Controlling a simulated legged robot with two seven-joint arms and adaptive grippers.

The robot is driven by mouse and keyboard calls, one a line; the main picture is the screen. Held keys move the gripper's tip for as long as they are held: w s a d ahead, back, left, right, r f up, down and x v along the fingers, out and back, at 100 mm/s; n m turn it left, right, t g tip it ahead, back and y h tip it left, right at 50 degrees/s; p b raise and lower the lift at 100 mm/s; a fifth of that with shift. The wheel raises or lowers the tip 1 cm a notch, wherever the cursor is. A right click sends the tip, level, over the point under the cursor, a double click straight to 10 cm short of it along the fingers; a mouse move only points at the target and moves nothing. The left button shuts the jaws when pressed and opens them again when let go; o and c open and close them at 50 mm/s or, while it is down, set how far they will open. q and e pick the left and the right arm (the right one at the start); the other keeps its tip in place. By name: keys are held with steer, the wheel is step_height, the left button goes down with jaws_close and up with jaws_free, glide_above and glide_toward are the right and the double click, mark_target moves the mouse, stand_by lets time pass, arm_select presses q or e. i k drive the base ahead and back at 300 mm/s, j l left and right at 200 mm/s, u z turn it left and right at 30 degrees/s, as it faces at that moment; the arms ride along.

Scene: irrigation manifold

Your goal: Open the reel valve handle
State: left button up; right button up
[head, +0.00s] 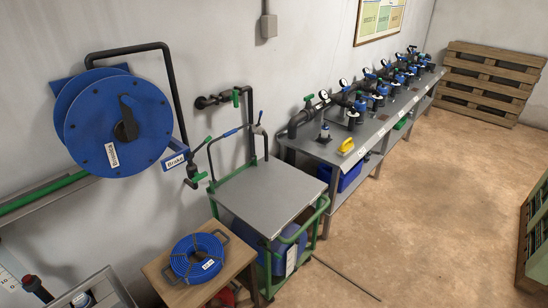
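A large blue hose reel (118,122) with a dark crank is mounted on the left wall. Below its "Brake" label (175,161) hangs a small dark valve with a green lever handle (198,178), which points right and slightly up. A second green handle (236,97) sits upright on the dark wall pipe behind the cart. No label shows which of these is the reel valve handle, and I cannot tell whether either valve is open. Neither of my grippers is in view.
A green-framed cart (262,195) with a bare grey top stands beside the reel. A wooden table (156,268) holds a coiled blue hose (197,257). A long bench (392,125) carries several gauges and valves. A thin rod (345,278) lies on otherwise open floor.

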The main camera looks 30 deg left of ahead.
mark_target(198, 177)
steer(key=i+l+u, duration=0.15)
steer(key=i, duration=0.35)
steer(key=i+l+u, duration=0.2)
steer(key=i, duration=0.3)
steer(key=i+l+u, duration=0.15)
steer(key=i, duration=0.3)
